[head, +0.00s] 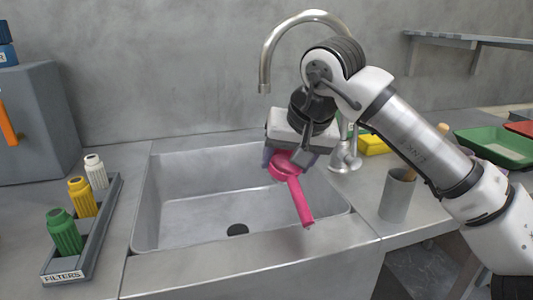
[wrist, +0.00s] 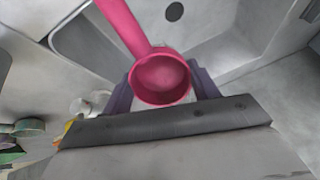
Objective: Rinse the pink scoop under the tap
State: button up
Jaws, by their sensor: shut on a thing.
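The pink scoop (head: 296,195) is in my gripper (head: 286,160), over the right part of the sink (head: 170,205). Its round bowl is at the purple fingers and its handle slants down toward the sink's front right. In the wrist view the scoop bowl (wrist: 160,78) sits between the two fingers (wrist: 162,90), with the handle running to the upper left. The tap (head: 265,75) arches from behind my arm, and its spout end is up and left of the scoop. No water stream shows. My wrist hides part of the tap's neck.
The drain (head: 238,230) is in the sink floor. A filters rack (head: 88,240) with several bottles stands left of the sink. A grey cup (head: 397,197) with a wooden handle, a yellow item (head: 374,144) and a green tray (head: 495,148) are to the right.

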aim_at(293, 170)
dwell(0.4)
jog(key=shift+s+d+r+p, duration=0.4)
jog(key=shift+s+r, duration=0.25)
jog(key=shift+s+d+r+p, duration=0.35)
jog(key=shift+s+r+p, duration=0.1)
jog(key=shift+s+r, duration=0.25)
jog(key=shift+s+d+r+p, duration=0.4)
jog(key=shift+s+r, duration=0.2)
jog(key=shift+s, duration=0.05)
jog(key=shift+s+d+r, duration=0.1)
jog(key=shift+s, duration=0.1)
